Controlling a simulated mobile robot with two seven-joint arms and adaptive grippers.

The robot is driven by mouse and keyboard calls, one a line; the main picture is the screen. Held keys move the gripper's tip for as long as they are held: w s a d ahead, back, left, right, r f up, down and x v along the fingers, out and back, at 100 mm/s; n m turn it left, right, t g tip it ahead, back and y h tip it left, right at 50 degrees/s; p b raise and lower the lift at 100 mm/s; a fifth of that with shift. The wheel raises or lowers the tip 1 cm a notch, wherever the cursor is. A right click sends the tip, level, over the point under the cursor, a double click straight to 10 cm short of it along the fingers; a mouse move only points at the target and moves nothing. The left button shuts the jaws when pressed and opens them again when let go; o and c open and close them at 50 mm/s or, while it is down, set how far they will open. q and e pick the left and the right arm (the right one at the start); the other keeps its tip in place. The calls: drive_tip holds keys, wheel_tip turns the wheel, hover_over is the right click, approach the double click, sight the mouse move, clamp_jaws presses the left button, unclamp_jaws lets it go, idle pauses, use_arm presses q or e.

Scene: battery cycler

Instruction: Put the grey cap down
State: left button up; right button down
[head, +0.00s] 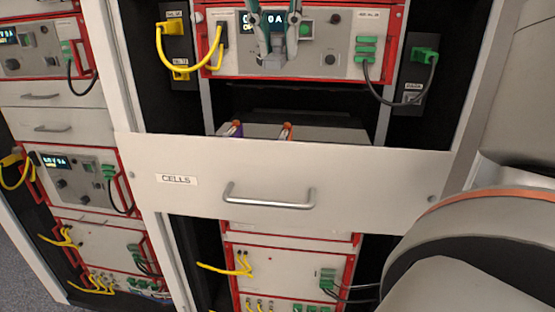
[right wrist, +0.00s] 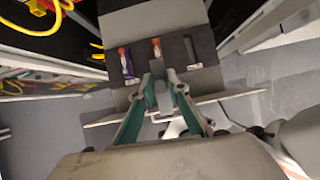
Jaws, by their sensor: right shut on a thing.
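My right gripper (head: 272,40) shows at the top middle of the head view, in front of the upper red-framed instrument. In the right wrist view its teal fingers close together (right wrist: 163,88). They are shut on the small grey cap (right wrist: 163,100), which is partly hidden between them. The gripper is above the open drawer marked CELLS (head: 280,170). In the wrist view the drawer's dark insert holds a purple cell with an orange top (right wrist: 127,62) and a pale cell with an orange top (right wrist: 157,50). My left gripper is not in view.
The drawer's white front has a metal handle (head: 268,198). A yellow cable (head: 175,50) and a dark cable with green plugs (head: 425,56) flank the upper instrument. Another instrument (head: 290,275) sits below the drawer. A dark slot (right wrist: 191,50) lies right of the cells.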

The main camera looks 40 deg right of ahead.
wheel_tip(320, 180, down, 18)
drive_tip(key=b, duration=0.5)
drive_tip(key=shift+w+f, duration=0.1)
drive_tip(key=shift+w, duration=0.05)
drive_tip(key=shift+f, duration=0.45)
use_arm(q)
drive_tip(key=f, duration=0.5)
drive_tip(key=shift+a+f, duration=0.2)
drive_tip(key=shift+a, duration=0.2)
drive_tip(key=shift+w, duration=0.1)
use_arm(e)
drive_tip(key=shift+f+b, duration=0.45)
drive_tip(key=shift+b, duration=0.2)
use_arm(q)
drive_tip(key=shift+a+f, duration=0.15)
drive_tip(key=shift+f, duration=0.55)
use_arm(e)
drive_tip(key=shift+f, duration=0.25)
